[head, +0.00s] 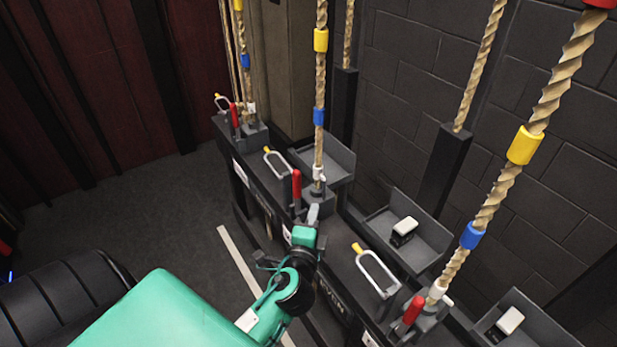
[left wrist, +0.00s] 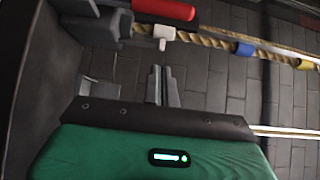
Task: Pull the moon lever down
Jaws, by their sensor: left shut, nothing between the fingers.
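Three red-handled levers stand along the dark rail: a far one (head: 235,115), a middle one (head: 297,186) and a near one (head: 413,311). No moon mark is readable, so I cannot tell which is the moon lever. My left gripper (head: 313,214) is shut and empty, just below and beside the middle red lever, by the foot of its rope. In the left wrist view, the shut fingers (left wrist: 163,84) point towards a rope with a white fitting (left wrist: 160,34). A red handle (left wrist: 164,9) lies above them, apart from the fingertips. My right gripper is out of view.
Ropes with yellow and blue bands rise from the rail, including the middle rope (head: 319,85) and near rope (head: 495,190). Silver loop handles (head: 377,272) stand between the levers. Grey trays (head: 428,238) sit behind. Open floor (head: 130,215) lies to the left.

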